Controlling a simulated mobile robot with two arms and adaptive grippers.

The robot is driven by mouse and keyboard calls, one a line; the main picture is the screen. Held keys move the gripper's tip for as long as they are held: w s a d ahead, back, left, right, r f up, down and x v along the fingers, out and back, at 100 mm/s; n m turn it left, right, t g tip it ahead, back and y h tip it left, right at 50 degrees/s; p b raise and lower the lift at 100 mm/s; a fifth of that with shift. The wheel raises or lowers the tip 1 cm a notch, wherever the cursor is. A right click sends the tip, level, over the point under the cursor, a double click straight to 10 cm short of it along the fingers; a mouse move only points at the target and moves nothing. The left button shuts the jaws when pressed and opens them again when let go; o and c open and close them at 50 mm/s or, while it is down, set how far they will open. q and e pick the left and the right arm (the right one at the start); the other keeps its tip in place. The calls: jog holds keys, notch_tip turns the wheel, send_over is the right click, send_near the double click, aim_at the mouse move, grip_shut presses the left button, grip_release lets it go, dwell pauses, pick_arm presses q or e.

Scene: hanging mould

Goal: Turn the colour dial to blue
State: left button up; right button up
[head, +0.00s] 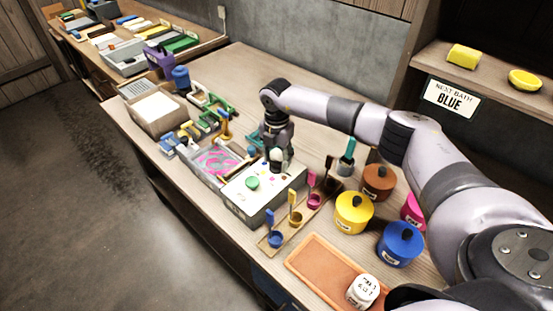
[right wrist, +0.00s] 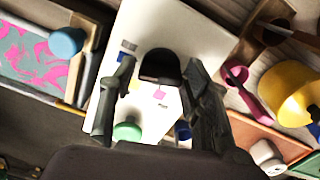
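A pale box (head: 240,207) stands on the bench, with a green round knob (head: 252,183) and small colour patches on its top. In the right wrist view a dark round dial (right wrist: 160,66) sits on the box's white top, with blue, yellow and pink patches near it. The green knob (right wrist: 127,131) shows below it. My right gripper (head: 277,165) is over the far right part of the box, pointing down. Its two fingers (right wrist: 160,68) are apart, one either side of the dial, with small gaps visible. I cannot tell where the dial points. My left gripper is not in view.
A wall sign (head: 450,97) reads BLUE. Yellow (head: 354,214), blue (head: 400,245) and brown (head: 379,183) lidded pots stand to the right. A wooden rack (head: 268,238) of small cups lies close beside the box, and a marbled tray (head: 215,160) on its left. An orange tray (head: 318,268) lies in front.

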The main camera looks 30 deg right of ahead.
aim_at(276, 161)
jog(key=shift+o, duration=1.4)
jog(key=shift+s+f, duration=0.1)
jog(key=shift+f, duration=0.05)
notch_tip(276, 161, up, 12)
